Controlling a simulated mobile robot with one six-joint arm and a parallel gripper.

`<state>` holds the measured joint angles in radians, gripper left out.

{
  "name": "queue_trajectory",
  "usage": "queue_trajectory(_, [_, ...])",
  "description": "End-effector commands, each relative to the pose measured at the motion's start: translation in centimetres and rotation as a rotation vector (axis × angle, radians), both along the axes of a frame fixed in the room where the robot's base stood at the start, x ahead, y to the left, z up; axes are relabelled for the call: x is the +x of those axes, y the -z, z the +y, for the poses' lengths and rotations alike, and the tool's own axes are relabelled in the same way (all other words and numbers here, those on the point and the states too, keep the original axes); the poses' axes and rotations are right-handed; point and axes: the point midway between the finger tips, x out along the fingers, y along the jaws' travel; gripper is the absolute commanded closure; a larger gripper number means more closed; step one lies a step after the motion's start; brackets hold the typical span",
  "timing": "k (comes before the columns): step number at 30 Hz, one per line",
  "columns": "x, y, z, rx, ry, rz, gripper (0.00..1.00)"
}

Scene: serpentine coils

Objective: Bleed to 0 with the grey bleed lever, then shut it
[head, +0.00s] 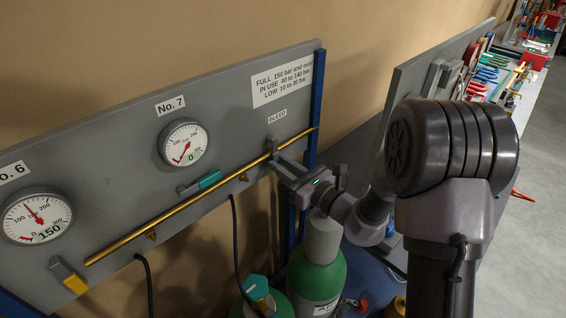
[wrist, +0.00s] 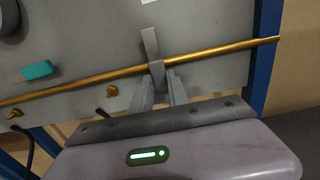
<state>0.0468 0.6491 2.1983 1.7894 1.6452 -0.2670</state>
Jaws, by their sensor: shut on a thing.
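The grey bleed lever (head: 272,144) is on the brass pipe (head: 215,198), under the BLEED label (head: 277,116) at the right end of the board. In the wrist view the lever (wrist: 150,45) stands nearly upright, across the pipe. My gripper (head: 281,163) is shut on the lever's lower part; its fingers (wrist: 160,88) hide some of it. The No. 7 gauge (head: 184,143) has its red needle at the low left end and shows 0. The No. 6 gauge (head: 37,215) shows 150, needle between 100 and 200.
A teal-handled lever (head: 200,183) and a yellow-handled lever (head: 70,275) sit along the board. Green cylinders (head: 317,275) stand below my gripper. A blue post (head: 313,115) edges the board at right. A tool-laden bench (head: 500,70) runs behind my arm.

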Motion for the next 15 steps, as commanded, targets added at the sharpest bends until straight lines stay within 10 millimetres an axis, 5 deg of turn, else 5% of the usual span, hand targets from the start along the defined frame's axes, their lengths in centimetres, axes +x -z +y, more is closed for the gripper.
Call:
queue_trajectory(13, [-0.08,0.06,0.06,0.008,-0.001,0.009,1.0])
queue_trajectory(14, [-0.08,0.06,0.06,0.008,-0.001,0.009,0.76])
queue_trajectory(15, [-0.07,0.06,0.06,0.007,-0.001,0.009,0.68])
